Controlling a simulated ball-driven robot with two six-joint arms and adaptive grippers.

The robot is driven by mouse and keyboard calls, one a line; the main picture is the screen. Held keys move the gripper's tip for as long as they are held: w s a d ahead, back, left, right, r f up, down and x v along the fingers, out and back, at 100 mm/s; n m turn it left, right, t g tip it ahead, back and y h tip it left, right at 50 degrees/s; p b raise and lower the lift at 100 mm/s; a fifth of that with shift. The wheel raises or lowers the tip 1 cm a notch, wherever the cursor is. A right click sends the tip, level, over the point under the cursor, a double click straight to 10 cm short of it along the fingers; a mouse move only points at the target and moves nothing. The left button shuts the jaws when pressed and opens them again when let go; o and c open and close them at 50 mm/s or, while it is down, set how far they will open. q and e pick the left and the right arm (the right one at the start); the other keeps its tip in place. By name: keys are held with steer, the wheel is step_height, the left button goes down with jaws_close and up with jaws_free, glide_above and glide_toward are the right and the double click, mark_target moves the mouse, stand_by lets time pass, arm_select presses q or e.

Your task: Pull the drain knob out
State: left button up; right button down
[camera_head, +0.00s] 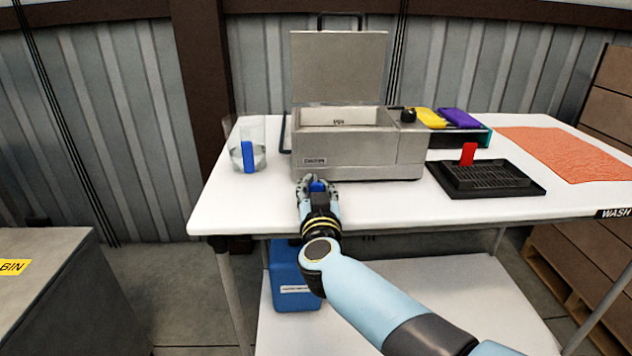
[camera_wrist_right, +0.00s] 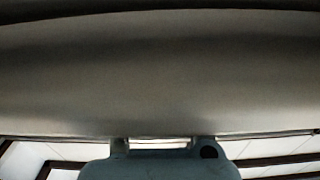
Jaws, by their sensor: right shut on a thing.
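A grey metal tank unit (camera_head: 360,160) with its lid (camera_head: 340,68) raised stands on the white table. My right gripper (camera_head: 317,187) is at the lower front of the unit, shut on a small blue piece, the drain knob (camera_head: 318,186), which shows between the fingers. The fingers hide most of the knob, and I cannot tell how far it stands out from the front. In the right wrist view a broad metal surface (camera_wrist_right: 160,75) fills most of the picture, with part of my gripper at the bottom edge. My left gripper is not in view.
A clear beaker (camera_head: 260,150) with liquid and a blue item stands left of the unit. A black tray (camera_head: 485,180) with a red piece is at right, near yellow and purple items (camera_head: 440,117) and an orange mat (camera_head: 570,152). A blue container (camera_head: 290,275) is below the table.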

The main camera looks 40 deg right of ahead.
steer(key=c, duration=1.6)
jaws_free()
steer(key=shift+s+a+f, duration=0.15)
steer(key=shift+f, duration=0.05)
steer(key=o, duration=0.5)
steer(key=shift+s+a+r, duration=0.1)
steer(key=shift+r, duration=0.1)
steer(key=shift+o, duration=0.5)
steer(key=v, duration=0.7)
steer(key=shift+s, duration=0.2)
